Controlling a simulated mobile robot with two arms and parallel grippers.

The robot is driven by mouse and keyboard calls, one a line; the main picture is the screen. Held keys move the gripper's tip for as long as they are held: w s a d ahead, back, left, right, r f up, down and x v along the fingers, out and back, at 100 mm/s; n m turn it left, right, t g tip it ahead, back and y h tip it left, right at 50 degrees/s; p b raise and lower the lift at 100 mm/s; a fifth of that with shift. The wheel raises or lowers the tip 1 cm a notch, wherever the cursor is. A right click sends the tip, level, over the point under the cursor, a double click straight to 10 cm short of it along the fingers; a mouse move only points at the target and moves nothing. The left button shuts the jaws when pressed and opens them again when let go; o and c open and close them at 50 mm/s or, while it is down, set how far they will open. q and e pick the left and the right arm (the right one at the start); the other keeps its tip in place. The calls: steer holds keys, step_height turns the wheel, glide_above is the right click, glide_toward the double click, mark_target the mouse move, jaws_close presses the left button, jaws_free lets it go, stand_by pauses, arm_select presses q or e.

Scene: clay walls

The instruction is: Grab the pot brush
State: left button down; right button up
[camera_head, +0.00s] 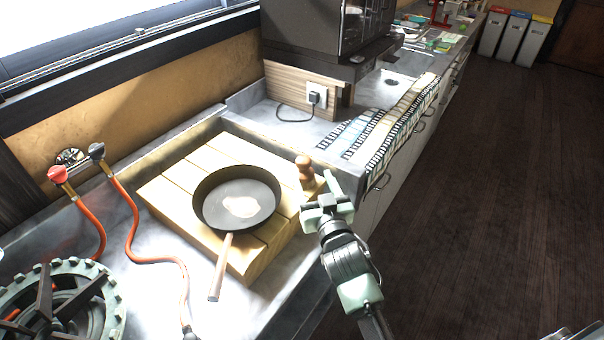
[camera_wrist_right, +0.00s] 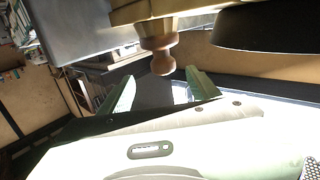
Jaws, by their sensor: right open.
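The pot brush, a small brown wooden thing with a rounded knob (camera_head: 305,172), stands at the right edge of the wooden board, beside the pan. In the right wrist view the brush (camera_wrist_right: 158,50) appears upside down, its knob just beyond the gap between the fingers. My right gripper (camera_head: 321,188) is open and empty, just to the right of and nearer than the brush. Its two pale green fingers (camera_wrist_right: 160,84) are spread apart in the wrist view, with no visible contact with the brush. My left gripper is not in view.
A black frying pan (camera_head: 238,190) with a wooden handle sits on the slatted wooden board (camera_head: 170,200). A gas burner (camera_head: 62,305) and orange hoses (camera_head: 130,215) are at left. A microwave-like appliance (camera_head: 320,28) stands behind. The dark floor (camera_head: 480,200) at right is clear.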

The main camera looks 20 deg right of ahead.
mark_target(303, 158)
steer(key=shift+w+r, duration=0.3)
steer(key=shift+w, duration=0.1)
steer(key=w, duration=0.3)
steer(key=w+p, duration=0.1)
steer(key=w, duration=0.2)
steer(key=shift+w+a+r, duration=0.1)
steer(key=shift+w+r, duration=0.05)
steer(key=shift+r, duration=0.05)
steer(key=shift+w+f, duration=0.1)
steer(key=shift+w, duration=0.4)
jaws_close()
steer(key=shift+r, duration=0.2)
